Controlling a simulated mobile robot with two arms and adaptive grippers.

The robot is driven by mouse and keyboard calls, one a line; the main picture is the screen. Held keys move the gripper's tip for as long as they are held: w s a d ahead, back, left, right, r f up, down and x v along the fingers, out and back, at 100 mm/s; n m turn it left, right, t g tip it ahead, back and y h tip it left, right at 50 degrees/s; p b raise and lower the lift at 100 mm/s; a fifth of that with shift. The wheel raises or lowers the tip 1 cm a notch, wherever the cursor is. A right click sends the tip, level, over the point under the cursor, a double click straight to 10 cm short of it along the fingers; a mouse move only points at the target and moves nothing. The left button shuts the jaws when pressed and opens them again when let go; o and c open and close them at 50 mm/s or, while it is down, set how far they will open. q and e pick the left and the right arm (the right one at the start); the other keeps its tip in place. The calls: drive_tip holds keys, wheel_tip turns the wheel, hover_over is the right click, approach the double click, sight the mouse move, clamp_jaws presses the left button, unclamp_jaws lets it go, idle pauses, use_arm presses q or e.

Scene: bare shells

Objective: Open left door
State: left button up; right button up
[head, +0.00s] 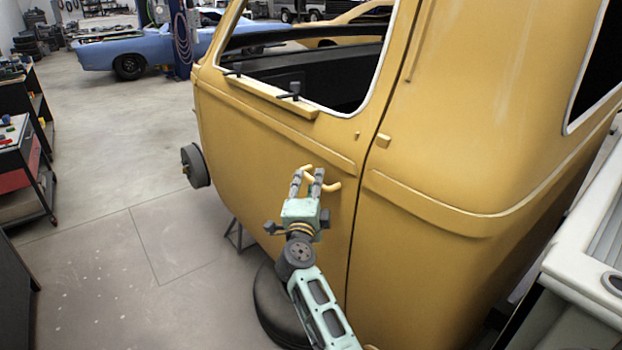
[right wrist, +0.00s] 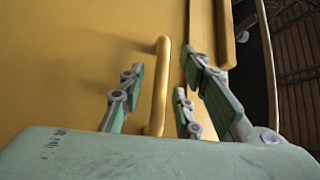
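The left door (head: 260,135) is a yellow panel on a yellow vehicle shell, with a white-edged open window. It looks closed, level with the body along a dark vertical seam. Its yellow bar handle (head: 333,186) also shows upright in the right wrist view (right wrist: 159,88). My right gripper (head: 308,180) is at the handle, in front of the door. In the right wrist view its fingers (right wrist: 157,92) are apart, with the bar between them and gaps on both sides. Contact does not show. In the head view the gripper partly covers the handle. My left gripper is not in view.
A black tyre (head: 275,305) lies under the door side, and a grey wheel (head: 195,166) sticks out at the shell's left. A pale unit (head: 585,270) stands at the right. Black carts (head: 25,180) line the left edge. The floor between is open.

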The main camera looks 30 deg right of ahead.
drive_tip(key=shift+x, duration=1.25)
clamp_jaws()
